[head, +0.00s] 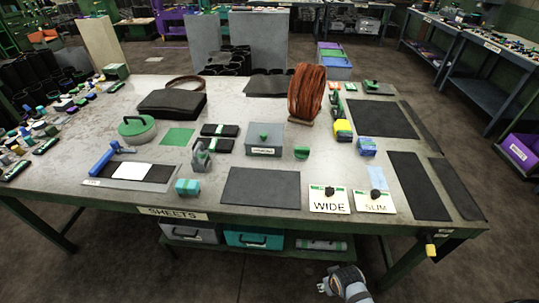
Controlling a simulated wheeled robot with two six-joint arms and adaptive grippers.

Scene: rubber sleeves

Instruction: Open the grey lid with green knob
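A small grey box (264,149) with a white label on its front stands near the middle of the table. Its grey lid (258,139) lies flat on top, and a green knob (263,135) stands up from the lid. The lid looks closed. My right gripper (323,287) is low at the bottom of the head view, in front of the table and well away from the box. It is too small and dark to tell whether its fingers are apart. My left gripper is not in view.
Black cases (219,130) with green parts lie left of the box, and a small green piece (301,153) lies to its right. A dark sheet (260,188) lies in front. A reddish-brown coil (306,93) stands behind right. WIDE (328,206) and SLIM (375,207) signs stand near the front edge.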

